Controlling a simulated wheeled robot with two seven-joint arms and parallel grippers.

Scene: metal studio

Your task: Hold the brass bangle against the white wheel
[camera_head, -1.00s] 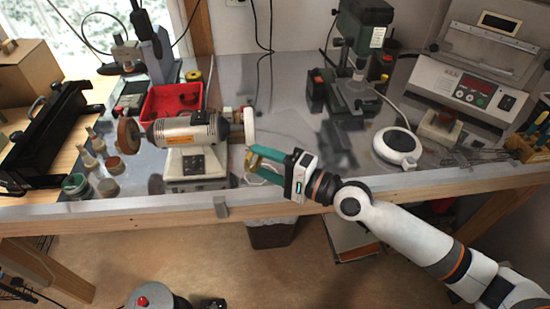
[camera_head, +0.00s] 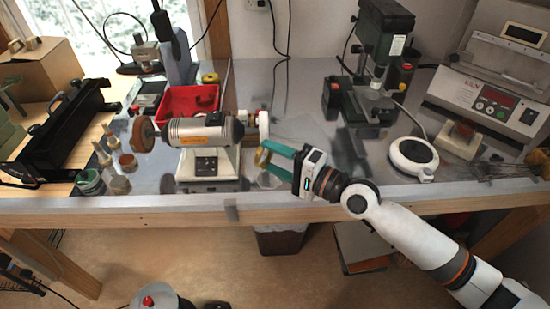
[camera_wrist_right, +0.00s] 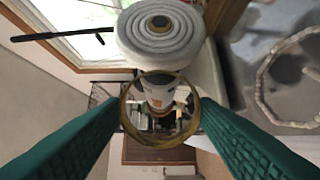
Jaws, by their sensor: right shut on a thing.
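The white wheel (camera_head: 263,125) sits on the right end of the bench grinder's shaft (camera_head: 205,132). In the right wrist view the wheel (camera_wrist_right: 160,40) is a layered white disc at the top centre. My right gripper (camera_head: 278,160) has green fingers shut on the brass bangle (camera_head: 262,158), just below and in front of the wheel. In the right wrist view the bangle (camera_wrist_right: 160,140) is a ring held upright between the fingertips (camera_wrist_right: 160,106). My left gripper is not in view.
A red bin (camera_head: 188,103) stands behind the grinder, and a brown wheel (camera_head: 143,134) is on its left end. A white round device (camera_head: 413,157) and a green drill press (camera_head: 385,45) stand to the right. The bench's front edge (camera_head: 290,213) runs below my right gripper.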

